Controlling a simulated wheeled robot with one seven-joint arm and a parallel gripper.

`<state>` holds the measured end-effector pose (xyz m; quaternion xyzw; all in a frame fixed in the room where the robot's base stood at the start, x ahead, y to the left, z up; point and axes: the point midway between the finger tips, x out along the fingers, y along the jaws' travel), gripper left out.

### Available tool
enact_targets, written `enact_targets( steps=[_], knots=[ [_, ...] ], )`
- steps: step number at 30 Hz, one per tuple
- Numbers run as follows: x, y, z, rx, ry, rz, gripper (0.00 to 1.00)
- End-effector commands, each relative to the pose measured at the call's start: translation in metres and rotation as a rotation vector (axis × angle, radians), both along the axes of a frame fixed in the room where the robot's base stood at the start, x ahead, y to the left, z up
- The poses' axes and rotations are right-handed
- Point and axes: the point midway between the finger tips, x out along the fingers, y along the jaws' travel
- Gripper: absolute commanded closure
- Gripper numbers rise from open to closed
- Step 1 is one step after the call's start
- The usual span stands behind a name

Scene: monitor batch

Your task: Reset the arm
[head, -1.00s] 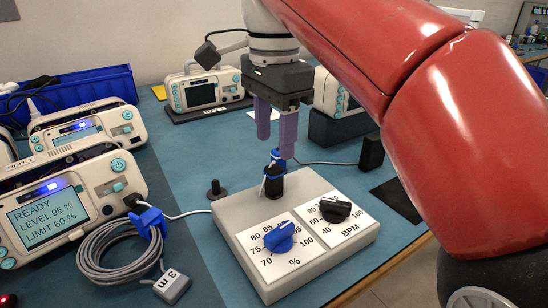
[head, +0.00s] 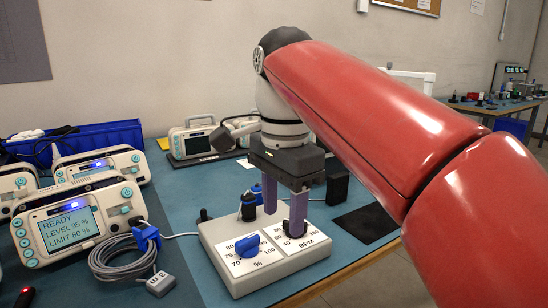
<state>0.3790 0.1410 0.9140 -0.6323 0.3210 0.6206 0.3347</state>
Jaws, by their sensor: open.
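My gripper (head: 283,222), with two purple fingers, is open and points down over the grey dial box (head: 222,262). The nearer finger stands in front of the black BPM knob (head: 288,229) and hides part of it. I cannot tell whether the finger touches the knob. No object shows held between the fingers. The blue % knob (head: 247,246) is on the left of the box top, clear of the fingers. A black post with a blue part (head: 248,208) stands at the back of the box, left of the fingers.
A monitor (head: 82,225) reading READY, LEVEL 95 %, LIMIT 80 % stands left, with a coiled grey cable (head: 118,262) before it. Other monitors and a blue bin (head: 105,136) are behind. A black mat (head: 366,222) lies right of the box near the table edge.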

Motion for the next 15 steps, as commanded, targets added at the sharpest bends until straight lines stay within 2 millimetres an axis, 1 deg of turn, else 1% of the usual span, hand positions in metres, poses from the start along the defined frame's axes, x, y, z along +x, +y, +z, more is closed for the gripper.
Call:
enact_targets(
  steps=[8, 11, 15],
  knots=[
    [-0.008, -0.025, -0.019, 0.014, -0.062, 0.126, 0.51],
    [-0.014, -0.038, -0.031, 0.015, -0.097, 0.195, 0.51],
    [-0.025, -0.059, -0.055, 0.007, -0.161, 0.315, 0.51]
  ],
)
